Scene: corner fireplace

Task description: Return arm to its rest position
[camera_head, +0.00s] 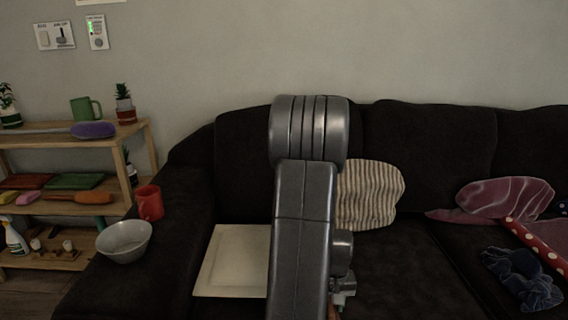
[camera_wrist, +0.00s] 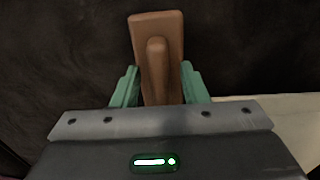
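My arm rises in front of the sofa in the head view and bends back down. My gripper (camera_wrist: 160,82) shows in the wrist view with its two green fingers on either side of a brown wooden-looking object (camera_wrist: 157,28). The object is a flat block with a raised, rounded bar along it. The fingers appear to press against its sides, so the gripper looks shut on it. In the head view the fingers are hidden behind my arm, and only a small brown bit shows at the bottom edge.
A dark sofa (camera_head: 430,145) fills the middle and right. On it are a cream board (camera_head: 232,262), a striped cushion (camera_head: 370,196), pink and dark blue cloths. A bowl (camera_head: 124,241) and red mug (camera_head: 149,203) stand on its left armrest. A wooden shelf (camera_head: 130,165) is left.

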